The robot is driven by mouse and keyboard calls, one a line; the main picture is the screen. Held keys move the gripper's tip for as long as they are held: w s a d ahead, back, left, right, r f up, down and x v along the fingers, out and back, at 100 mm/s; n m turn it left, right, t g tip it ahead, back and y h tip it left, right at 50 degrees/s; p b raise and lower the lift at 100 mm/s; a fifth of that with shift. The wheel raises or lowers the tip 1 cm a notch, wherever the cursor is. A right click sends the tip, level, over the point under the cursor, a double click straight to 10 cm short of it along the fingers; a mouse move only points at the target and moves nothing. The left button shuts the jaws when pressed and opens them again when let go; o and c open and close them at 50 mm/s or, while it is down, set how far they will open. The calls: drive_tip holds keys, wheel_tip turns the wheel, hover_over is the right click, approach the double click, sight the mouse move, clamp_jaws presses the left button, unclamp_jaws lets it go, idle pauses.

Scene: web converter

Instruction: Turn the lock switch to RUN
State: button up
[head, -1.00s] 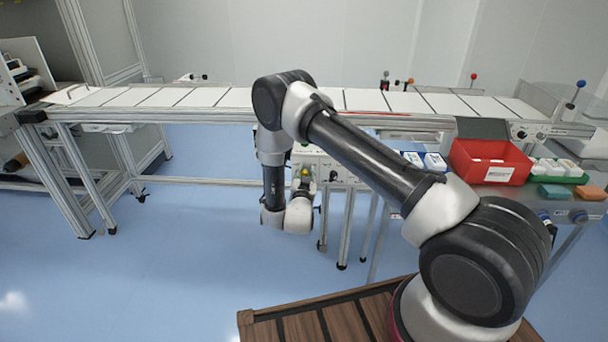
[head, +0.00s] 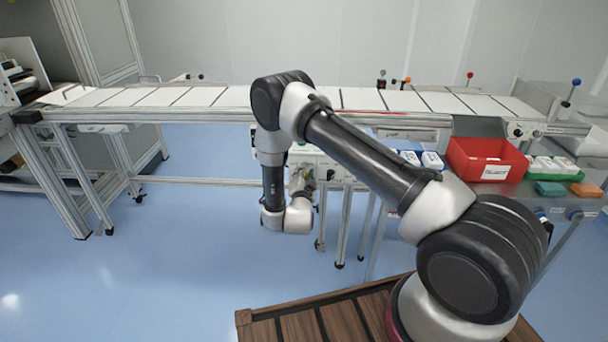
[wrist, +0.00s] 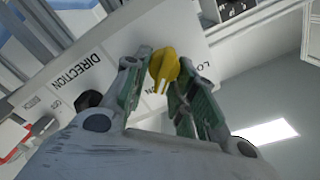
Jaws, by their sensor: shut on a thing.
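In the wrist view a yellow switch knob (wrist: 163,68) sticks out of a white panel (wrist: 68,90). The panel reads DIRECTION, and a second word starting with LO is partly hidden by the knob and a finger. My gripper (wrist: 165,75) has its green-padded fingers on either side of the yellow knob and is shut on it. In the head view my gripper (head: 305,180) is at the front of the white control box (head: 325,165) under the conveyor. The knob is hidden there, and its pointing direction against the labels cannot be read.
A black knob (wrist: 88,98) sits beside the DIRECTION label. The conveyor (head: 200,97) runs above the control box. A red bin (head: 487,158) and small coloured blocks stand on the bench at right. Support legs (head: 343,225) are close by; the floor at left is clear.

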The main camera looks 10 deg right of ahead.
idle(0.3)
drive_tip(key=o, duration=0.9)
drive_tip(key=shift+s, duration=0.15)
drive_tip(key=v, duration=1.1)
drive_tip(key=shift+s+a, duration=0.1)
drive_tip(key=shift+s, duration=0.25)
